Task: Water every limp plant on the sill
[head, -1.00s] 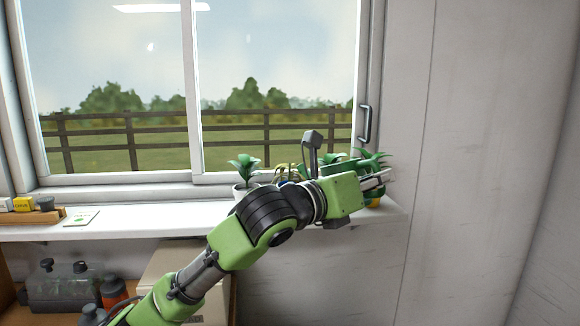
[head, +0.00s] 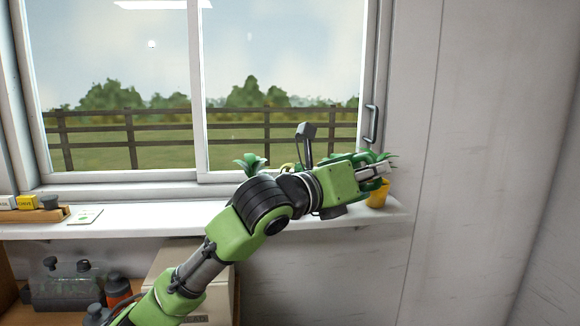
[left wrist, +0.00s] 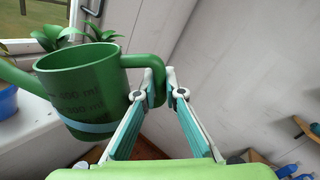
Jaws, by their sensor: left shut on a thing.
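My left gripper (head: 378,168) is over the right end of the sill. In the left wrist view its fingers (left wrist: 166,88) are shut on the handle of a green watering can (left wrist: 95,85) with volume marks and a pale blue band. The can's spout points left; its tip is out of frame. In the head view my gripper mostly hides the can. One plant with green leaves (head: 251,161) stands on the sill left of my arm. A yellow pot (head: 378,198) stands just below the gripper. A blue pot (left wrist: 7,102) and leaves (left wrist: 102,33) show behind the can. Which plants are limp is unclear.
The white sill (head: 150,215) holds a card (head: 84,216) and a wooden tray (head: 30,215) with small boxes at the left. The window handle (head: 372,124) is close above the gripper. Below the sill are a cardboard box (head: 165,262) and bottles (head: 118,290).

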